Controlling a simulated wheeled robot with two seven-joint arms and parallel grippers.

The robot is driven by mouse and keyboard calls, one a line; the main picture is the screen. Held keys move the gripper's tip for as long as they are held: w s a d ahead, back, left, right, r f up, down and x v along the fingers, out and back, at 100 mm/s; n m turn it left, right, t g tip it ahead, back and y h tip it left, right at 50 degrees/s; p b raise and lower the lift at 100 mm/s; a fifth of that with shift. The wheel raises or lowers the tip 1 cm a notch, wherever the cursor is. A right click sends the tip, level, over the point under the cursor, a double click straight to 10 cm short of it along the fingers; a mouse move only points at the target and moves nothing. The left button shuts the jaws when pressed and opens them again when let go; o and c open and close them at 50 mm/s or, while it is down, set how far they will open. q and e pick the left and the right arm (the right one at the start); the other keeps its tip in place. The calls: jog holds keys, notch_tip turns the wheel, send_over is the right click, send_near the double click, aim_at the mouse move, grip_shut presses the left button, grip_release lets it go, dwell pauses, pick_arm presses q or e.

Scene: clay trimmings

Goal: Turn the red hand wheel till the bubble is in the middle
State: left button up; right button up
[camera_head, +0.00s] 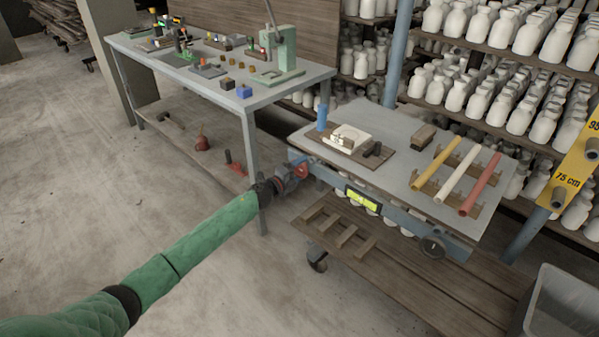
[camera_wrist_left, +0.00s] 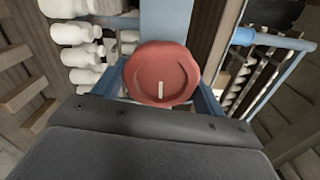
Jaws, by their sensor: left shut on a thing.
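The red hand wheel (camera_head: 302,170) sits at the left end of the blue beam along the front of the small grey table. In the left wrist view the wheel (camera_wrist_left: 162,70) shows face on, with a short white mark low on its face. My left gripper (camera_head: 289,180) is at the wheel and shut on it; its fingertips are hard to make out. A yellow-green level vial (camera_head: 362,199) is set in the front of the beam. The bubble is too small to place. My right gripper is not in view.
A dark round knob (camera_head: 432,246) is at the beam's right end. The small table (camera_head: 395,130) carries a board with a white block and yellow, white and red rods. A workbench (camera_head: 215,87) stands behind left.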

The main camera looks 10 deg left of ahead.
pick_arm(q)
jog(key=shift+f+m+b, duration=0.2)
jog(key=shift+m+b, duration=0.15)
jog(key=shift+m, duration=0.95)
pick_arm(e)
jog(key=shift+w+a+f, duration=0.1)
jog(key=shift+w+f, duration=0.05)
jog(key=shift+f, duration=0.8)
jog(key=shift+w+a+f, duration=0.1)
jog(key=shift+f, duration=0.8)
pick_arm(q)
jog(key=o, duration=1)
jog(key=shift+c, duration=0.2)
jog(key=shift+r, duration=0.1)
jog(key=shift+s+a, duration=0.1)
jog(key=shift+s+a, duration=0.15)
jog(key=shift+s, duration=0.1)
jog(key=v, duration=0.7)
jog(key=shift+b, duration=0.35)
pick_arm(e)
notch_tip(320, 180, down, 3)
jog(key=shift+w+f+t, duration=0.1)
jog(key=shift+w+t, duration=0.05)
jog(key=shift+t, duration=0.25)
